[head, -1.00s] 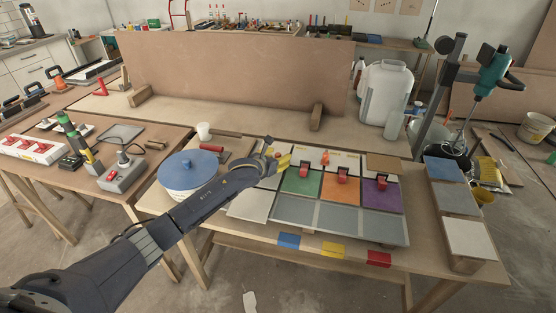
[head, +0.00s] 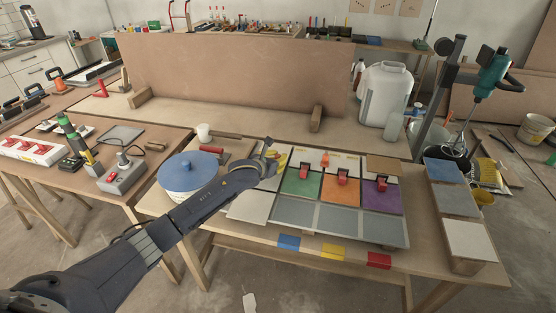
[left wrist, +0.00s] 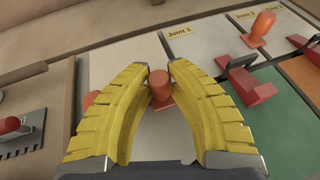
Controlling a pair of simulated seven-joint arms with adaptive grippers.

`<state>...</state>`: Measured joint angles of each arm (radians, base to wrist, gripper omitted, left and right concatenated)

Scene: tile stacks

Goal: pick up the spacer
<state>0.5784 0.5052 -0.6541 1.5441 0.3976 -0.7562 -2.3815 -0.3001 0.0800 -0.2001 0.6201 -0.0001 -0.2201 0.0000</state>
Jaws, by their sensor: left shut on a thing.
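In the left wrist view an orange spacer (left wrist: 160,88) with a rounded top stands between the two yellow fingers of my left gripper (left wrist: 158,76). The fingers are closed in on it from both sides, over a pale tile by the "Joint 1" label. In the head view my left gripper (head: 272,160) is low over the upper left of the tile panel, and the held spacer cannot be made out there. Another orange spacer (left wrist: 262,25) stands further right, also visible in the head view (head: 325,159). My right gripper is not in view.
Red clamps sit on the green tile (head: 291,189), orange tile (head: 328,194) and purple tile (head: 395,204). A red-handled trowel (left wrist: 20,130) lies left of the gripper. Tile stacks stand at the right.

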